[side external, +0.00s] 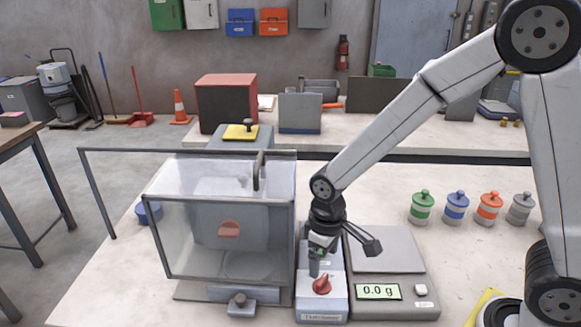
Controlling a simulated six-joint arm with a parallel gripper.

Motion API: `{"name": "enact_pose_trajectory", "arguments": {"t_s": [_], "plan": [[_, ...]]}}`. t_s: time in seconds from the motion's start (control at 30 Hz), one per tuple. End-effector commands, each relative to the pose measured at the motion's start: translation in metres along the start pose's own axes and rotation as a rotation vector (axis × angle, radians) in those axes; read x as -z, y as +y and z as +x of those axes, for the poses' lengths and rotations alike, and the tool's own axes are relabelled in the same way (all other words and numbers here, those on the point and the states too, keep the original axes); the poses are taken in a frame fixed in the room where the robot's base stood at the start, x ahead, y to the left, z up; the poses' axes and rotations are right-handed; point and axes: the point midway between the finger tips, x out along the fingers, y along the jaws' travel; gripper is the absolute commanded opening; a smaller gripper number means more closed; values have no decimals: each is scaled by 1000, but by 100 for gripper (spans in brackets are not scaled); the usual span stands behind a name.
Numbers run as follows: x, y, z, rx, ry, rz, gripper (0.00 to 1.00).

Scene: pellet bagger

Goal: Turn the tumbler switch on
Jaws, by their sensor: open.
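The tumbler switch is a red knob (321,285) on top of a narrow grey box (322,305) with a label on its front, at the front centre of the table. The exact angle of the knob is hard to read. My gripper (343,257) is open and points down just behind and above the knob, over the grey box. One finger is close behind the knob and the other spreads to the right towards the scale. I cannot tell whether the near finger touches the knob. Nothing shows between the fingers.
A clear-walled enclosure (172,240) stands close on the left of the switch box. A scale (405,292) reading 0.0 g stands close on its right. Several lidded jars (421,208) stand at the right. A yellow-topped block (241,131) is behind the enclosure.

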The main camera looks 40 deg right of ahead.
Motion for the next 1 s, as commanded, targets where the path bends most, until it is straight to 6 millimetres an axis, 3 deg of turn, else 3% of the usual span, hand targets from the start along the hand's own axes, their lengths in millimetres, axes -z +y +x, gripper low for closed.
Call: {"name": "enact_pose_trajectory", "arguments": {"t_s": [0.2, 0.67, 0.83, 1.0], "plan": [[0, 0, -14, 0, 2, 0, 97], [-1, 1, -16, 0, 4, 4, 97], [-11, 12, -19, -1, 34, 37, 97], [-33, 32, -22, -7, 99, 108, 97]]}}
